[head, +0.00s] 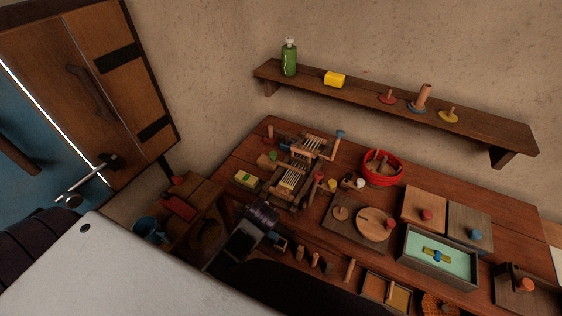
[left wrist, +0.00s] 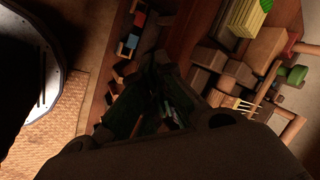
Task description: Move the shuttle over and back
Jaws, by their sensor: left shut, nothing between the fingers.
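A small wooden loom-like frame (head: 284,191) with pale threads stands at the left part of the workbench in the head view. Part of it, with pale threads (left wrist: 243,106), shows at the right in the left wrist view. I cannot clearly make out the shuttle among the wooden parts. My left gripper (left wrist: 160,75) is shut and empty, with dark fingers, beside the wooden parts. In the head view its arm is over the front edge of the bench, and its fingertips are hard to tell. My right gripper is not in view.
A red bowl-like holder (head: 382,181), a round wooden disc (head: 374,225) and a green-lined tray (head: 411,264) stand right of the frame. A yellow-and-green block (head: 246,179) lies at its left. A wall shelf (head: 365,96) hangs behind. Free bench room is scarce.

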